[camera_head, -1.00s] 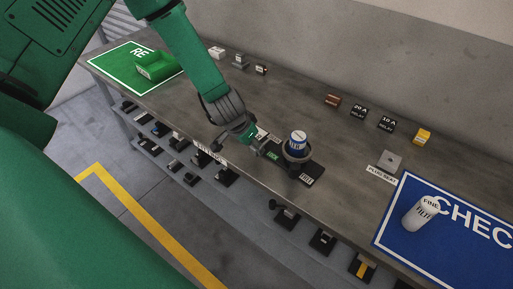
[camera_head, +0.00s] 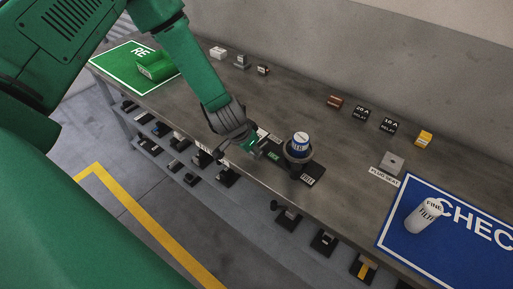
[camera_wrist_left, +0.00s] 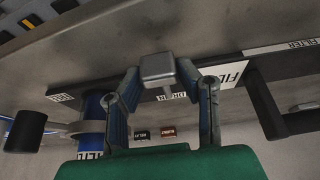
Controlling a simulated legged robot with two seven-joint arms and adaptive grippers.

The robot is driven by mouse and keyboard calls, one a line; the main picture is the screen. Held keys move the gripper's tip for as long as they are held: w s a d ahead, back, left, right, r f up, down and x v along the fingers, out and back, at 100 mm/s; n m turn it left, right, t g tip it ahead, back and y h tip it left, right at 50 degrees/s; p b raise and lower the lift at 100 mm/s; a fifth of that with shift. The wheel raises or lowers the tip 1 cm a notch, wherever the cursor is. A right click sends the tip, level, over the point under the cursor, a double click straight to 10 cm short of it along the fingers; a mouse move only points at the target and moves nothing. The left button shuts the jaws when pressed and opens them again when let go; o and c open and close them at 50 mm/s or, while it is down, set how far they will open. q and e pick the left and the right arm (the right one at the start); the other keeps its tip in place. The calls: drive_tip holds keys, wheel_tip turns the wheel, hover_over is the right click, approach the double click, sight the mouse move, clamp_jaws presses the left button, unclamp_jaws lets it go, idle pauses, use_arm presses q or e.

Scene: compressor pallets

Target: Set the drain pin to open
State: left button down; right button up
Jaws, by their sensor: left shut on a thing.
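The drain pin (camera_wrist_left: 158,68) shows in the left wrist view as a grey metal block on a thin stem, upside down in that picture. My left gripper (camera_wrist_left: 160,74) has its two fingers on either side of the block and is shut on it. In the head view my left gripper (camera_head: 255,149) is at the left end of a dark fixture plate (camera_head: 290,166), where the fingers hide the pin. A blue and white filter (camera_head: 300,143) stands in a dark ring on this plate. Which setting the pin is at cannot be told. My right gripper is not in view.
A blue mat (camera_head: 450,238) with a white filter (camera_head: 424,215) lies at right. A green tray (camera_head: 155,67) sits on a green mat at the far left. Small relays and blocks line the bench's back. A lower shelf holds several dark parts along the front.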

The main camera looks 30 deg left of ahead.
use_arm(q)
drive_tip(key=s, duration=0.3)
drive_tip(key=shift+s+a+f, duration=0.1)
drive_tip(key=shift+a+f, duration=0.15)
drive_tip(key=shift+a, duration=0.05)
drive_tip(key=shift+d, duration=0.4)
drive_tip(key=c, duration=1.2)
unclamp_jaws()
drive_tip(key=shift+o, duration=0.2)
drive_tip(key=shift+a, duration=0.1)
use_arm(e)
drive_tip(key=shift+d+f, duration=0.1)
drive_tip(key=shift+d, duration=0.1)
use_arm(q)
drive_tip(key=shift+r, duration=0.1)
drive_tip(key=shift+a+r, duration=0.1)
drive_tip(key=shift+r, duration=0.1)
drive_tip(key=v, duration=1.1)
drive_tip(key=shift+r, duration=0.2)
